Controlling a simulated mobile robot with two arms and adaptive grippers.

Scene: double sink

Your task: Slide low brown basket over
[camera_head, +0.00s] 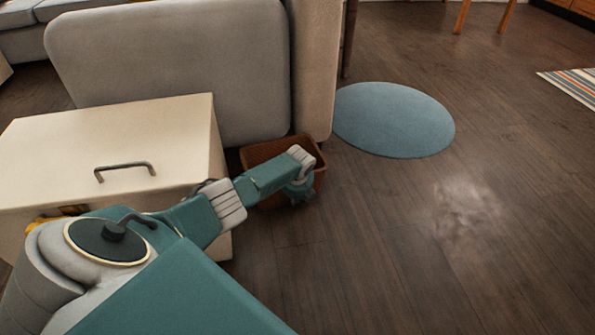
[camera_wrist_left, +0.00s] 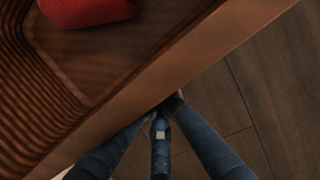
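The low brown basket (camera_head: 262,152) stands on the floor between the white cabinet and the grey sofa piece in the head view. My left arm reaches across to it, and my left gripper (camera_head: 297,192) is low at its front right side, partly hidden by the wrist. In the left wrist view the basket's rim (camera_wrist_left: 215,48) runs diagonally, with ribbed inner walls. A red object (camera_wrist_left: 85,10) lies inside. The left fingers (camera_wrist_left: 168,104) come together at the rim's outer edge; whether they pinch it is unclear. My right gripper is not in view.
A white cabinet (camera_head: 120,140) with a dark handle stands left of the basket. A grey sofa piece (camera_head: 170,70) stands behind it. A round blue rug (camera_head: 393,120) lies to the right. The wooden floor (camera_head: 400,250) at front right is clear.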

